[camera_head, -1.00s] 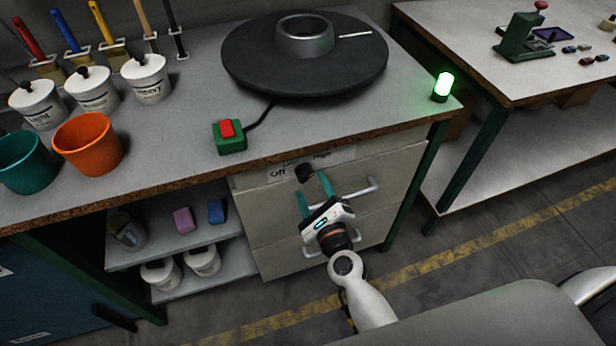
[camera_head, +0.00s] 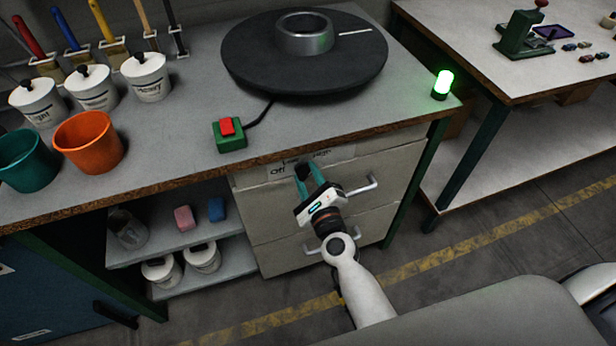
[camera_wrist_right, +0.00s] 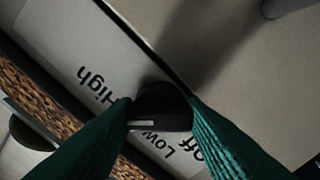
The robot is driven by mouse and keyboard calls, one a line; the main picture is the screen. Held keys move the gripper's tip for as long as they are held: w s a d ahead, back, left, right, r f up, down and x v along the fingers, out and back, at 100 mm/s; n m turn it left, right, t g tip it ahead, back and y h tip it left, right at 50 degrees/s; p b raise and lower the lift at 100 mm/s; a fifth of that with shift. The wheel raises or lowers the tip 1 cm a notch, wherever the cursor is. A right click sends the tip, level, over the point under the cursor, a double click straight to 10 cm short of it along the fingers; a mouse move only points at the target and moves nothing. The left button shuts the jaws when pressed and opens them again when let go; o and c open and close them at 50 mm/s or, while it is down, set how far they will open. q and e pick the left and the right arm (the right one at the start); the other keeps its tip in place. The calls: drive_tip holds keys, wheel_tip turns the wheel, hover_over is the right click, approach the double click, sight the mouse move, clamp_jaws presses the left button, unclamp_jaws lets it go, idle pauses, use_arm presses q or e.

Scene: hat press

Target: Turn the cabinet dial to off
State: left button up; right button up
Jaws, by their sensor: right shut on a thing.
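The cabinet dial (camera_head: 302,171) is a small black knob on the front of the top drawer, below the table edge. In the right wrist view the dial (camera_wrist_right: 162,105) sits between the teal fingers, with a light mark on it; I cannot tell which word it points at. The label plate (camera_wrist_right: 85,80) beside it reads Off, Low and High, partly covered by the knob and fingers. My right gripper (camera_head: 308,173) is shut on the dial, one finger on each side. My left gripper is not in view.
Drawer handles (camera_head: 360,187) stick out close to my right gripper. The worktop edge (camera_head: 200,180) overhangs above the drawers. On top stand a dark turntable (camera_head: 250,60), a red and green button box (camera_head: 230,140) and a lit green lamp (camera_head: 442,85). Open floor lies in front.

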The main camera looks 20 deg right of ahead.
drive_tip(key=n+p, duration=0.3)
drive_tip(key=n, duration=0.3)
drive_tip(key=shift+r+n, duration=0.1)
drive_tip(key=shift+n, duration=0.2)
drive_tip(key=n+p, duration=0.1)
drive_tip(key=n, duration=0.2)
drive_tip(key=shift+n+p, duration=0.3)
drive_tip(key=shift+p, duration=0.1)
drive_tip(key=n+p, duration=0.1)
drive_tip(key=n, duration=0.2)
drive_tip(key=shift+n+p, duration=0.3)
drive_tip(key=shift+p, duration=0.1)
drive_tip(key=n+p, duration=0.2)
drive_tip(key=n, duration=0.3)
drive_tip(key=n+p, duration=0.1)
drive_tip(key=n, duration=0.4)
drive_tip(key=shift+p, duration=0.3)
drive_tip(key=shift+f, duration=0.2)
drive_tip(key=o, duration=1)
